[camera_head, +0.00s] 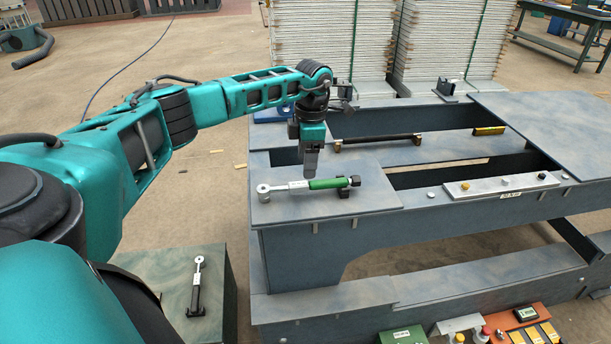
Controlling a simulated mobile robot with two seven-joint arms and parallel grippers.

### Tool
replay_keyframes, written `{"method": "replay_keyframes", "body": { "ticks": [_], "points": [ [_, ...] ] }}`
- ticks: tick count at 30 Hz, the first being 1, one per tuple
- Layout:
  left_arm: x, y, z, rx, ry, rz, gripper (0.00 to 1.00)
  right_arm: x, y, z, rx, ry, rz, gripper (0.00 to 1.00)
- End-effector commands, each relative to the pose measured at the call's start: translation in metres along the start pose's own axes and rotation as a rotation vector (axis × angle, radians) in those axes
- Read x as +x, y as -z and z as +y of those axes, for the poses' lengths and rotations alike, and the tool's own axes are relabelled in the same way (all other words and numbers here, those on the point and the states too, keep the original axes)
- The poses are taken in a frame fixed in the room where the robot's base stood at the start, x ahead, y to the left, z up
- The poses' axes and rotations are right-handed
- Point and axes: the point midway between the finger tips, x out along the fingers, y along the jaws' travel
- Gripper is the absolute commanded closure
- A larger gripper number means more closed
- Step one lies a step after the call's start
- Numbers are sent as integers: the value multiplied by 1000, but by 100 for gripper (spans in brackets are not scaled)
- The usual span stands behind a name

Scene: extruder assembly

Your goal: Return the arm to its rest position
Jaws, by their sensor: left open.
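My left arm reaches in from the left, and my left gripper (311,161) points down over the near left part of the grey workbench (340,208). It is open, just above or behind a green and silver rod assembly (329,184) that lies on the bench top. From this angle I cannot tell whether the fingers touch the rod. The rod has a ring end at left and a dark block at right. My right gripper is not in view.
A black rod (377,139) and a brass cylinder (489,131) lie farther back on the bench. Stacked white panels (311,45) stand behind.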

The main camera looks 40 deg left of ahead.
Motion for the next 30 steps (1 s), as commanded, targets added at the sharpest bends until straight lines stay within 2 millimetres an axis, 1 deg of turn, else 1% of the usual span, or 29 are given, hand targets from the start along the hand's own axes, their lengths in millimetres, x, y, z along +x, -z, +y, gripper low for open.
{"method": "replay_keyframes", "body": {
  "ticks": [1,3,6,9,12,17,19,21,23,26,27,29,30],
  "points": [
    [-13,0,0,0,-2,-3,38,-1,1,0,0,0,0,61],
    [-25,0,0,0,-2,-2,38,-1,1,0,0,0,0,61],
    [-40,0,0,-1,-1,-1,38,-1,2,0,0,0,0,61],
    [-48,0,0,-1,-1,0,38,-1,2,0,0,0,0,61],
    [-52,0,0,-1,0,1,38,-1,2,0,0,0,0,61],
    [-53,0,0,-1,0,1,38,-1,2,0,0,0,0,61],
    [-52,-1,-1,1,3,-2,38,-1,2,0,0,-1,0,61],
    [-46,-8,-8,12,17,-20,38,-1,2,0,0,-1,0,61],
    [-36,-21,-20,29,47,-53,38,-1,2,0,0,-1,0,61],
    [-11,-54,-58,62,140,-156,38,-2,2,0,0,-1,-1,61],
    [0,-70,-80,72,195,-210,38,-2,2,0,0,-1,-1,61],
    [14,-94,-117,76,292,-303,38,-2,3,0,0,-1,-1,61],
    [23,-110,-143,68,365,-366,38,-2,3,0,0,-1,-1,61]
  ]
}}
